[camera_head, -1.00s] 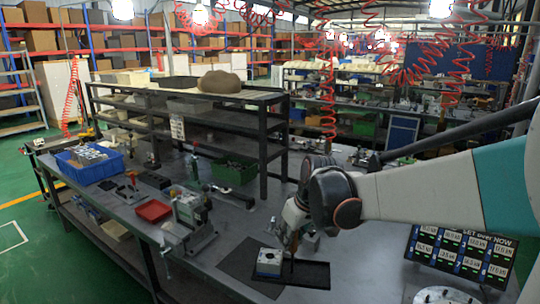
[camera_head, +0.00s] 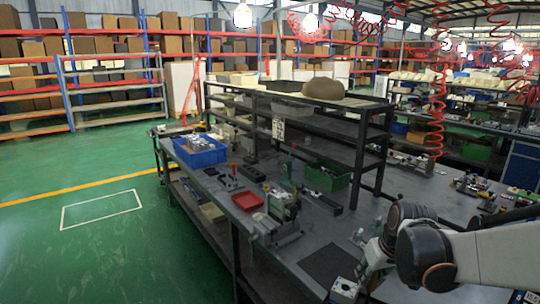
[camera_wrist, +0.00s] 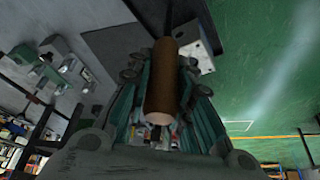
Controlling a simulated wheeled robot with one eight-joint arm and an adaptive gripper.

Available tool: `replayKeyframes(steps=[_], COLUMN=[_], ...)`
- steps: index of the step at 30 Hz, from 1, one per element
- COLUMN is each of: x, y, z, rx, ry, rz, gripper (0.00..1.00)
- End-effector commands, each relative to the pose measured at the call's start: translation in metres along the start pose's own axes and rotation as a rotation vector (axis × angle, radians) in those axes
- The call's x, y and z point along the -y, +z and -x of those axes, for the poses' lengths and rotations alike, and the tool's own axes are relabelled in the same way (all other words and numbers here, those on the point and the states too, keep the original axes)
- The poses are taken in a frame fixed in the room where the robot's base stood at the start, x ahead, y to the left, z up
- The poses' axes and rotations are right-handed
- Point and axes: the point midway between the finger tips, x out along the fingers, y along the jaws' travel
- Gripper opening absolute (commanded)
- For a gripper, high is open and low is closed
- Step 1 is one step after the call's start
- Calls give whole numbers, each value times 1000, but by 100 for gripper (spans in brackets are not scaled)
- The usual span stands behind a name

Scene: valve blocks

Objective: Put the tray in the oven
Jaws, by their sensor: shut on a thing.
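In the wrist view, my gripper (camera_wrist: 160,105) is shut on a brown cylinder (camera_wrist: 163,80) with a pale end, between its teal fingers. A light metal block (camera_wrist: 197,45) with holes is just beyond the cylinder; I cannot tell whether they touch. In the head view, my gripper (camera_head: 368,278) is low over the bench at the bottom edge, its fingertips largely hidden. A valve block (camera_head: 345,288) is beside it, near a dark mat (camera_head: 326,262). A small red tray (camera_head: 247,201) lies on the bench to the left. No oven shows in these views.
The grey bench (camera_head: 300,245) carries a metal fixture (camera_head: 282,208), a blue bin (camera_head: 200,152) of parts and a green crate (camera_head: 326,178). A dark shelf rack (camera_head: 300,130) stands behind. Open green floor (camera_head: 110,240) is at the left.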

Motion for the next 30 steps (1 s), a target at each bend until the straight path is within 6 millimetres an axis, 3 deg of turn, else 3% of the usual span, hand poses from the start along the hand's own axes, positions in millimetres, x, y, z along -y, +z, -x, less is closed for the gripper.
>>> replayKeyframes(steps=[9,15,21,30], x=[40,64,77,79], y=[21,40,52,54], z=[-75,-113,-130,-133], rx=[1,-4,-9,-10], ry=[25,44,54,56], rz=[-59,-102,-126,-133], gripper=[0,0,0,0])
